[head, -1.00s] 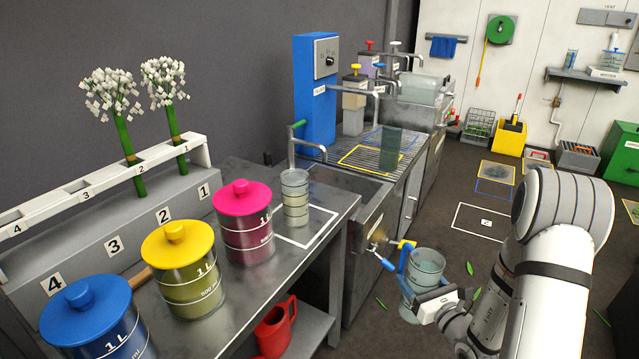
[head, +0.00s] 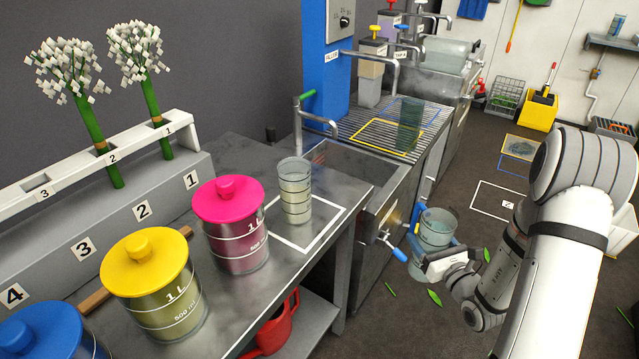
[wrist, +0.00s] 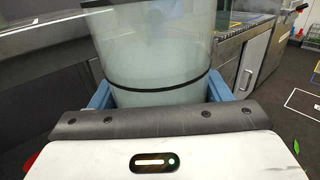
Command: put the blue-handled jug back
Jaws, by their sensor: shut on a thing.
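My gripper (head: 447,258) is shut on a clear cylindrical jug (head: 436,228), held upright in front of the sink cabinet. In the wrist view, blue fingers stand on both sides of the jug (wrist: 160,50), which has a black band and pale contents. Blue parts show beside it in the head view, but I cannot tell whether one is its handle. Another clear graduated vessel (head: 295,190) stands on the bench inside a white outline (head: 325,228). A dark greenish vessel (head: 409,125) stands on the drain rack within a yellow outline.
Pink-lidded (head: 232,225), yellow-lidded (head: 155,285) and blue-lidded (head: 50,335) canisters line the bench. A numbered rack (head: 75,165) holds white flowers. The sink (head: 350,170) has a green-handled tap. A red can (head: 275,325) sits on the lower shelf. Leaves lie on the floor.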

